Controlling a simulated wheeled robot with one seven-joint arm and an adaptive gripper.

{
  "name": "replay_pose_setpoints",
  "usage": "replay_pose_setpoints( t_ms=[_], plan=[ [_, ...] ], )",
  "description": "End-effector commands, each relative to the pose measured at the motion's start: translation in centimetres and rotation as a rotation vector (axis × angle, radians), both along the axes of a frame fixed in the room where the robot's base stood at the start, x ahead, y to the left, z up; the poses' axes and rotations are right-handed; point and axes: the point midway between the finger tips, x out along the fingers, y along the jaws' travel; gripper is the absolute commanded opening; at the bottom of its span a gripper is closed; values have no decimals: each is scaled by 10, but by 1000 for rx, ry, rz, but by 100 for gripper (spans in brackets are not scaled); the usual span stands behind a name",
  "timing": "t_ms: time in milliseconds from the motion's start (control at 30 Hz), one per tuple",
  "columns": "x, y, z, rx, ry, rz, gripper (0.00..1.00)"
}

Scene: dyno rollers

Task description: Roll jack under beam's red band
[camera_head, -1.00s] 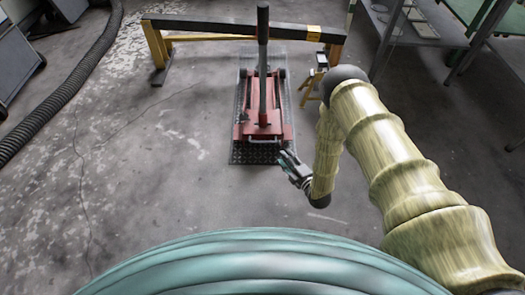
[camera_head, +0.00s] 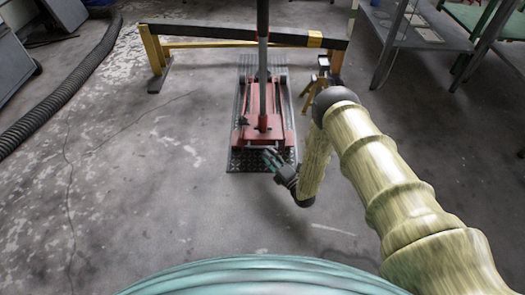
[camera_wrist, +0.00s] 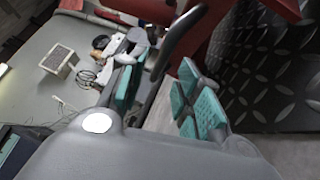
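The red floor jack (camera_head: 249,133) sits on a dark tread plate (camera_head: 240,164), its long grey handle standing upright. The black beam (camera_head: 220,33) lies across yellow supports behind it. My gripper (camera_head: 274,160) is low at the jack's near end. In the wrist view, my gripper (camera_wrist: 157,88) has its teal pads spread apart, with a dark curved bar (camera_wrist: 176,45) appearing between them. The bar seems to belong to the jack; contact cannot be told.
A small yellow stand (camera_head: 312,92) is right of the plate, partly behind my arm. A ribbed black hose (camera_head: 62,88) runs along the left. A metal table (camera_head: 425,35) stands back right. The floor left of the plate is clear.

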Motion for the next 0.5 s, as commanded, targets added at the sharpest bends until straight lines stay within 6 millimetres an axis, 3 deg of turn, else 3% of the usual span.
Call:
replay_pose_setpoints(
  t_ms=[200, 500],
  plan=[
    [25, 19, 3, 1, -2, 0, 34],
    [39, 30, 7, 0, 1, 0, 34]
  ],
)
